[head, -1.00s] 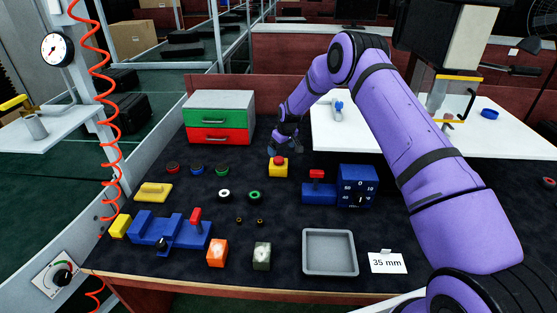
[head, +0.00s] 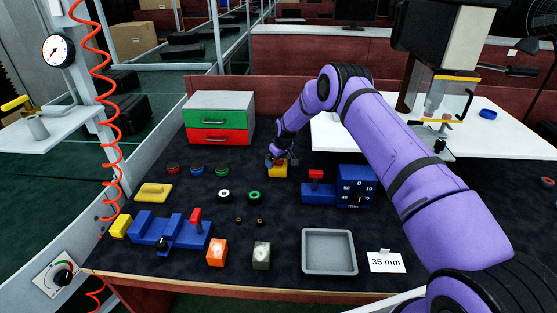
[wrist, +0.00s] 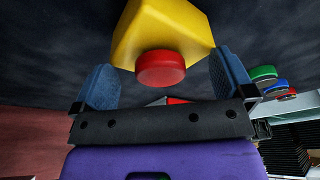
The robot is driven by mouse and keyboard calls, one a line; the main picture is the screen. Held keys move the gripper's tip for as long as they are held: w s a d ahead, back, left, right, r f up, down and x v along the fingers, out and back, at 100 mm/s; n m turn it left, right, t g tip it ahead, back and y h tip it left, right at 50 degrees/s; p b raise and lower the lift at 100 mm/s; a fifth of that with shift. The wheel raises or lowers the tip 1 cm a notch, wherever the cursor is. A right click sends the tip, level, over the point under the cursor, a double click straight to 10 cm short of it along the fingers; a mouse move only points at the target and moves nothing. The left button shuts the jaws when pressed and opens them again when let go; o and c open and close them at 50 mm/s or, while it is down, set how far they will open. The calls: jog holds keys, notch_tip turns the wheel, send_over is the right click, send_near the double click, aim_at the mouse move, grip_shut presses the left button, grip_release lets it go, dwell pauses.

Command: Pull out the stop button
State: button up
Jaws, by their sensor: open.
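The stop button is a red round cap (wrist: 160,68) on a yellow box (wrist: 165,32). In the head view the yellow box (head: 277,172) stands on the dark table, and my gripper hides the red cap there. My gripper (head: 281,160) is right at the top of the box. In the wrist view my gripper (wrist: 160,78) is open, with one blue fingertip on each side of the red cap. Gaps show between the fingertips and the cap.
Left of the box stand a green and red drawer unit (head: 219,118) and several coloured rings. A blue block with a red lever (head: 318,192) and a blue dial box (head: 355,186) stand close on the right. A grey tray (head: 329,231) lies in front.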

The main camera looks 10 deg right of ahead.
jog(key=shift+s+f, duration=0.15)
jog(key=shift+f, duration=0.35)
jog(key=shift+a, duration=0.1)
jog(key=c, duration=0.5)
jog(key=shift+o, duration=0.2)
jog(key=shift+w+a+r, duration=0.1)
jog(key=shift+w+r, duration=0.1)
jog(key=shift+r, duration=0.25)
